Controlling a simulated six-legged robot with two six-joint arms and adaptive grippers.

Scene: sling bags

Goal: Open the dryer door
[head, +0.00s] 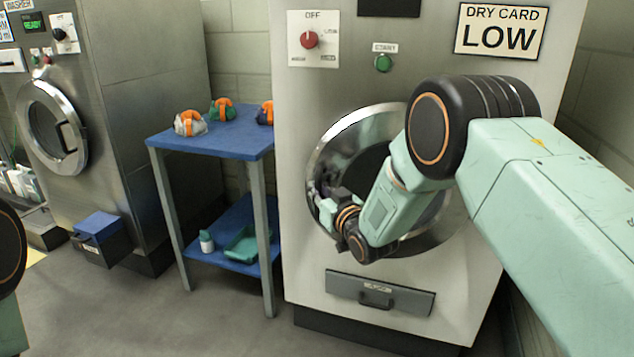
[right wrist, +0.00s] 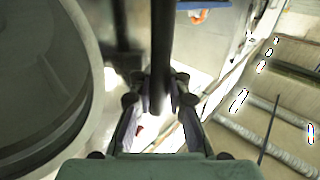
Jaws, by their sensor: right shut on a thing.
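The dryer (head: 455,78) stands at the centre right, with a round door in a shiny metal rim (head: 342,128). My right arm crosses in front and hides much of the door. My right gripper (head: 328,207) is at the left side of the door. In the right wrist view, my right gripper (right wrist: 158,98) is shut on a dark upright bar, the door handle (right wrist: 162,45). The round door glass (right wrist: 38,75) fills the left of that view. I cannot tell whether the door is ajar. My left gripper is not in view.
A blue table (head: 215,143) with several orange-and-coloured bundles (head: 190,122) stands left of the dryer. A washer (head: 130,80) is at the far left, with a blue box (head: 98,228) low beside it. The floor (head: 190,325) in front is clear.

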